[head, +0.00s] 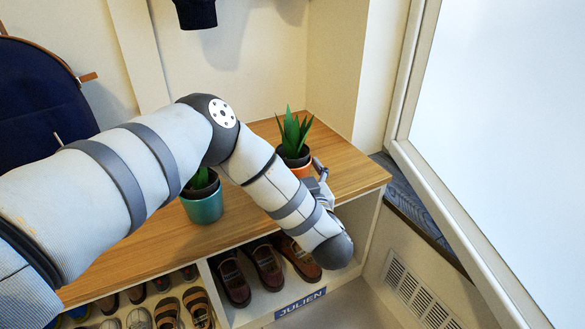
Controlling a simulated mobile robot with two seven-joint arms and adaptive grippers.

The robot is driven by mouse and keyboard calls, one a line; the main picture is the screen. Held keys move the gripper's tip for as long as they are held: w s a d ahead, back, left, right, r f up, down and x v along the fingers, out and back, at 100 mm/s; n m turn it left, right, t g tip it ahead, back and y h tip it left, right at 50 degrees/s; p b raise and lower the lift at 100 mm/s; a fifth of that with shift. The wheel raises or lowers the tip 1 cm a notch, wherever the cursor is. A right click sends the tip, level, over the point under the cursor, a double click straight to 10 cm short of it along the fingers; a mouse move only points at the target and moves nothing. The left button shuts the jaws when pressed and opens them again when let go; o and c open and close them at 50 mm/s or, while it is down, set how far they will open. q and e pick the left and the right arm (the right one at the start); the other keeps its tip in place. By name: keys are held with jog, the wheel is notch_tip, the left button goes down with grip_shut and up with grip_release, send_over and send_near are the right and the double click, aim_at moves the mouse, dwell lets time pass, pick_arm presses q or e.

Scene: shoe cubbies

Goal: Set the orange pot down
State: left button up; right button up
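The orange pot (301,171) holds a spiky green plant (294,131) and is upright at the right part of the wooden bench top (350,172). My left arm reaches in from the left and hides the pot's lower left side. My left gripper (319,173) is at the pot's right side, with one finger showing close against it. The other finger is hidden, so its grip is unclear. I cannot tell whether the pot's base touches the bench. My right gripper is not in view.
A teal pot (204,207) with a plant stands on the bench, partly behind my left arm. Shoes (266,264) fill cubbies below, one labelled JULIEN (300,303). A dark blue bag (38,100) is at the left. Bench top is clear behind the pots.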

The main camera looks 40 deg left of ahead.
pick_arm(q)
jog(key=shift+r, duration=0.25)
jog(key=p+v, duration=0.5)
jog(key=v, duration=0.7)
jog(key=shift+p, duration=0.3)
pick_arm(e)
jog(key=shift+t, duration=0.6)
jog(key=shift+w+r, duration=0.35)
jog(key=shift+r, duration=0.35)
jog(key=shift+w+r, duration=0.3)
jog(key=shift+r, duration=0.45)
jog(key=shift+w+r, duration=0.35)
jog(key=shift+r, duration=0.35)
pick_arm(q)
jog(key=shift+f, duration=0.1)
